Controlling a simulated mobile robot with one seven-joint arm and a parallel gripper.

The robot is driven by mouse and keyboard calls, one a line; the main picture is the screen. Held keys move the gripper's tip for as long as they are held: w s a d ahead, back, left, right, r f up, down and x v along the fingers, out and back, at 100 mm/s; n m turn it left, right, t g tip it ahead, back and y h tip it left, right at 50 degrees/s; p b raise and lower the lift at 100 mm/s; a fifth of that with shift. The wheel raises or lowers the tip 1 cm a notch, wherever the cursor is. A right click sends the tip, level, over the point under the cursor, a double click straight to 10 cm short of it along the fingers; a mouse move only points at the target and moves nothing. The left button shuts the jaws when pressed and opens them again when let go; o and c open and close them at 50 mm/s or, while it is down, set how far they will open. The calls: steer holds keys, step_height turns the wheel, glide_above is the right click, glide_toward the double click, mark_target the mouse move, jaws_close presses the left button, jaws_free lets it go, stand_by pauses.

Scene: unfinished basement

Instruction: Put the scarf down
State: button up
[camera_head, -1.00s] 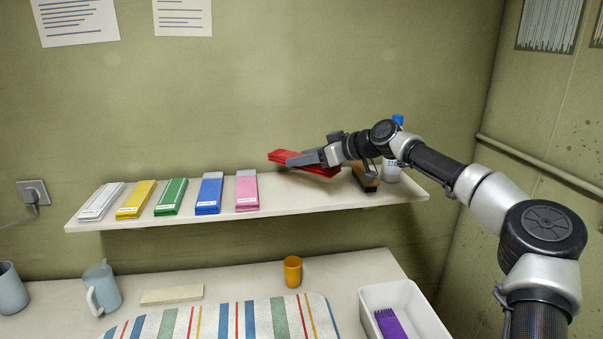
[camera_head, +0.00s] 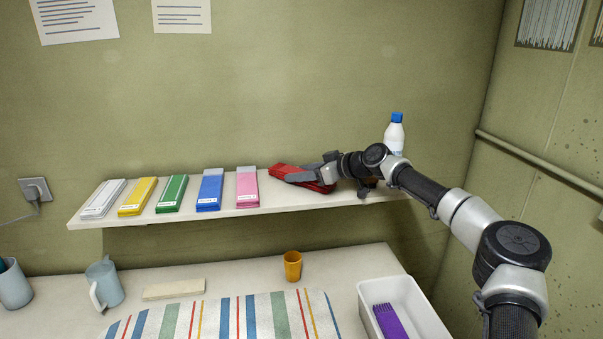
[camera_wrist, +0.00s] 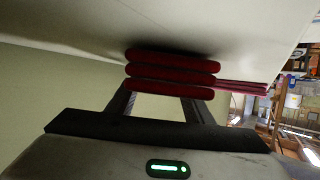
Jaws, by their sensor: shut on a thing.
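The red folded scarf (camera_head: 290,172) is at the right part of the wall shelf (camera_head: 140,218), to the right of the pink folded scarf (camera_head: 247,187). My gripper (camera_head: 305,176) is shut on the red scarf. In the wrist view the scarf (camera_wrist: 172,72) shows as stacked red folds between the fingers, close to the pale shelf surface (camera_wrist: 230,25). I cannot tell whether it touches the shelf. Part of the scarf is hidden behind my gripper.
White, yellow (camera_head: 138,196), green (camera_head: 172,194) and blue (camera_head: 210,190) folded items lie left of the pink one. A white bottle with a blue cap (camera_head: 395,135) stands at the shelf's right. Below are an orange cup (camera_head: 292,266), a striped cloth (camera_head: 230,318) and a white bin (camera_head: 425,300).

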steer(key=shift+f, duration=0.2)
steer(key=o, duration=1.2)
steer(key=shift+r, duration=0.1)
steer(key=shift+r, duration=0.2)
steer(key=b+v, duration=0.1)
steer(key=v, duration=1.1)
steer(key=shift+f+b, duration=0.1)
steer(key=shift+b, duration=0.3)
